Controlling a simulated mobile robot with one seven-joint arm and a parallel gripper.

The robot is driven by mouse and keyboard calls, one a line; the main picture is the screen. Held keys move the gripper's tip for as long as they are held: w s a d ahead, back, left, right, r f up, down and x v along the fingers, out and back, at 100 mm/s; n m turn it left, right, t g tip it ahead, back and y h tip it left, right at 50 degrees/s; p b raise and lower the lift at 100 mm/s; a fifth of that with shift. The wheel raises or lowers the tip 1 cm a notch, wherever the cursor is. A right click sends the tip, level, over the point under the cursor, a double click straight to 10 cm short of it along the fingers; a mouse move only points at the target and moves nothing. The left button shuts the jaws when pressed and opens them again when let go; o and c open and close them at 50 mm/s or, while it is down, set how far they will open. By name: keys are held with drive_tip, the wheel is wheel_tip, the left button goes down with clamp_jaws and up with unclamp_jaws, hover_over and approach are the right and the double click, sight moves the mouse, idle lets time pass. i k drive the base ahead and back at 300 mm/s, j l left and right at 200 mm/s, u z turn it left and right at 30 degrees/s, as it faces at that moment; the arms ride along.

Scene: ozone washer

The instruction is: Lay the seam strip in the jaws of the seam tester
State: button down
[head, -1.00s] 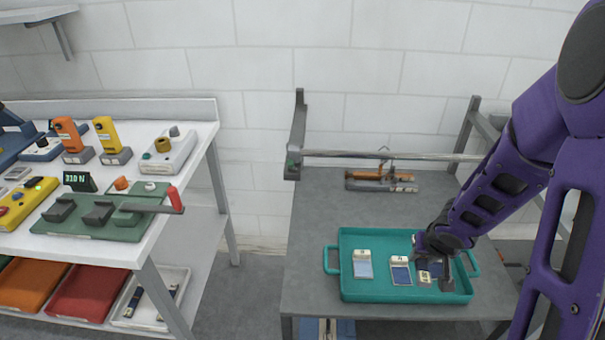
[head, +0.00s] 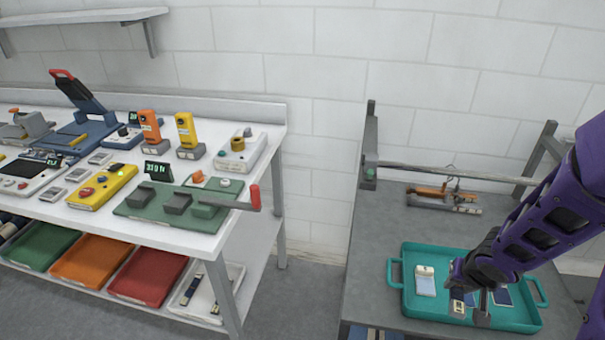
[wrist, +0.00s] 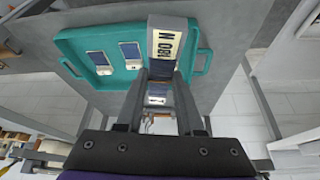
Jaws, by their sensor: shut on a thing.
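My gripper (head: 470,303) is shut on a dark blue seam strip with a pale printed label (head: 458,307), over the teal tray (head: 408,308). In the wrist view the strip's label (wrist: 166,46) shows large at the fingertips (wrist: 160,75), with the tray behind it. Whether the strip touches the tray is unclear. The seam tester (head: 132,208) is at the left on the white bench. It has a green base, dark grey jaw blocks (head: 176,202), a small display (head: 158,172) and a red-ended lever (head: 255,197). The gripper is well to its right.
Two other strips lie in the tray (head: 426,284) (head: 502,296). Yellow and orange upright devices (head: 185,132) (head: 149,130) stand behind the tester. A gap of floor (head: 310,285) separates bench and grey table (head: 395,225). A metal rail (head: 450,172) spans the table's back.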

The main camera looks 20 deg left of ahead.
sight(158, 199)
drive_tip(key=k+j, duration=0.15)
drive_tip(key=j, duration=0.3)
drive_tip(key=k+j+u, duration=0.1)
drive_tip(key=j, duration=0.35)
drive_tip(key=k+j, duration=0.2)
drive_tip(key=j, duration=0.3)
drive_tip(key=k+j+u, duration=0.1)
drive_tip(key=j, duration=0.35)
drive_tip(key=k+j, duration=0.15)
drive_tip(key=j, duration=0.35)
drive_tip(key=k+j+u, duration=0.1)
drive_tip(key=j, duration=0.35)
drive_tip(key=k+j, duration=0.15)
drive_tip(key=j, duration=0.35)
